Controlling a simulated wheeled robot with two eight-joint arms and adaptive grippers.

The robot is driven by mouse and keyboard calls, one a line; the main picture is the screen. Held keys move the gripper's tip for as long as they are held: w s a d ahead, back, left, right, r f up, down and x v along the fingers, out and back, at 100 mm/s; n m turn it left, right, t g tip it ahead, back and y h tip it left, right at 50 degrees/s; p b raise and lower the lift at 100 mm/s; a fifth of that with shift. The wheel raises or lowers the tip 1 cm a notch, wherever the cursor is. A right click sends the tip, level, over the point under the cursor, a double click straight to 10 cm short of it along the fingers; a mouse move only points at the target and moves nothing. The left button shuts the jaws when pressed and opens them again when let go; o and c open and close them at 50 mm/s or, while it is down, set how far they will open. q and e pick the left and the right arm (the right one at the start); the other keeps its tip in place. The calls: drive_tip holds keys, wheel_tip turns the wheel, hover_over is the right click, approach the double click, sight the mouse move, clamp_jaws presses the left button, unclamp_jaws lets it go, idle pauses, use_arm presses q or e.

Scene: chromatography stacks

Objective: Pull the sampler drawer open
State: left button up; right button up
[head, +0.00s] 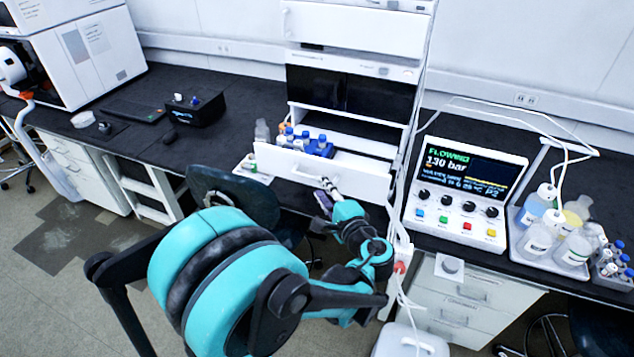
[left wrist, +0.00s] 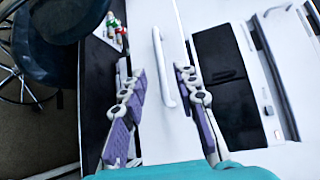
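The sampler drawer is in the white instrument stack in the middle of the head view. Its white front (head: 355,180) stands out from the stack, and vials and blue racks (head: 320,146) show behind it. The drawer has a white bar handle (head: 303,173), which also shows upright in the left wrist view (left wrist: 164,65). My left gripper (head: 329,186) is at the drawer front. In the left wrist view the left gripper (left wrist: 160,73) is open, with its purple-padded fingers apart on either side of the handle's line. I cannot tell whether it touches the handle. My right gripper is out of view.
A control box with a lit screen (head: 468,175) stands right of the stack. A tray of bottles (head: 520,245) is further right. A small black box (head: 195,107) sits left on the dark bench. A dark chair (head: 235,190) stands in front of the bench, near my arm.

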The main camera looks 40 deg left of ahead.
use_arm(q)
drive_tip(key=v, duration=0.7)
drive_tip(key=shift+d, duration=0.1)
drive_tip(key=s+d+f+n+g+h, duration=0.1)
drive_tip(key=s+f+n+g+h, duration=0.15)
drive_tip(key=s+f+h, duration=0.35)
drive_tip(key=s+d+n+t+h, duration=0.1)
drive_tip(key=s+d+n+h, duration=0.2)
drive_tip(key=d+n+h, duration=0.2)
drive_tip(key=d+h, duration=0.3)
drive_tip(key=d, duration=0.1)
drive_tip(key=shift+s+d+f, duration=0.2)
drive_tip(key=shift+d+f, duration=0.1)
drive_tip(key=shift+a, duration=0.1)
idle(1.8)
